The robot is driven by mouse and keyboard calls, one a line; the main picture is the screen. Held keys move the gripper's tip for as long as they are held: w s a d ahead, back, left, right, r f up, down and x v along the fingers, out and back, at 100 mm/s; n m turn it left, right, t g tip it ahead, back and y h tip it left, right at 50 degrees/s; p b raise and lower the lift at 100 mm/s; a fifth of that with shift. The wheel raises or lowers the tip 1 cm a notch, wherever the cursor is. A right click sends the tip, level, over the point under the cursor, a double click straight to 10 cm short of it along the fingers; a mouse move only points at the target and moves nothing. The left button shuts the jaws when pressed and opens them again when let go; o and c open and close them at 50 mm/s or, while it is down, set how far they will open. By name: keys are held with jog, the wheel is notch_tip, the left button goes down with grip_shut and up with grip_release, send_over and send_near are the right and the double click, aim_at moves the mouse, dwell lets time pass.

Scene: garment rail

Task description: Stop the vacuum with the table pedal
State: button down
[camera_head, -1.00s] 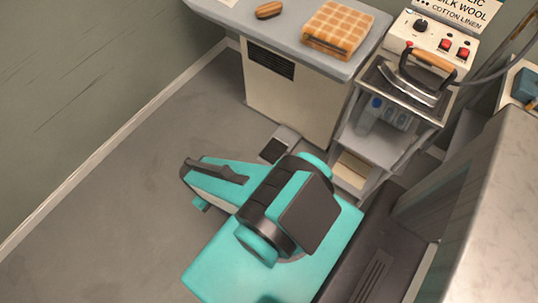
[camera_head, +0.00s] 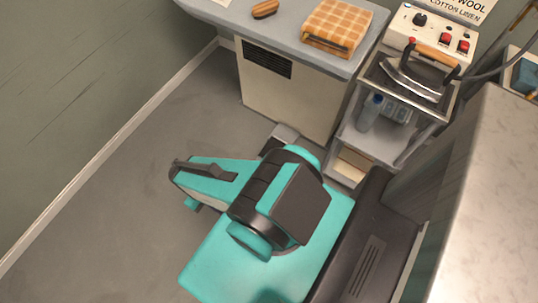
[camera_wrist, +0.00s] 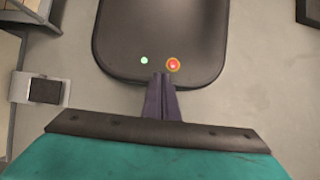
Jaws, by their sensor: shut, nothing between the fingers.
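The pedal (camera_head: 285,132) is a small grey block with a dark pad on the floor in front of the table. In the head view my arm covers part of it. The wrist view shows the pedal (camera_wrist: 40,90) at the left, with its dark pad facing the camera. My gripper (camera_wrist: 162,80) is shut and empty, pointing away from the camera at mid-picture, to the right of the pedal and apart from it in the picture. In the head view my arm hides the gripper. The table (camera_head: 290,100) has a dark vent in its cream front.
A checked folded cloth (camera_head: 337,26) and a wooden brush (camera_head: 265,9) lie on the table. A trolley (camera_head: 370,140) with an iron (camera_head: 415,80) and a bottle (camera_head: 370,112) stands right of it. A pale counter (camera_head: 495,190) is at the right. Floor at left is clear.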

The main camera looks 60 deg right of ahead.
jog(key=shift+f, duration=0.1)
jog(key=w+d+f+m+t+y+b, duration=0.2)
jog(key=w+d+f+m+b, duration=0.45)
jog(key=d+f+b, duration=0.4)
jog(key=w+d+f+m+t+y+b, duration=0.2)
jog(key=w+d+f+m+b, duration=0.5)
jog(key=d+f+b, duration=0.4)
jog(key=s+d+f+m+t+b, duration=0.1)
jog(key=s+d+f+m+b, duration=0.2)
jog(key=d+b, duration=0.3)
jog(key=s+d+f+m+t+b, duration=0.2)
jog(key=d+f+m+b, duration=0.3)
jog(key=d, duration=0.9)
jog(key=s+d+f+m+t+b, duration=0.2)
jog(key=s+d+f+m+b, duration=0.2)
jog(key=d+b, duration=0.5)
jog(key=shift+s+d+f+m, duration=0.1)
jog(key=shift+s+d+m, duration=0.05)
jog(key=shift+d+m, duration=0.7)
jog(key=shift+s+d, duration=0.1)
jog(key=shift+d, duration=0.1)
jog(key=shift+b+x, duration=3.05)
jog(key=shift+x, duration=0.4)
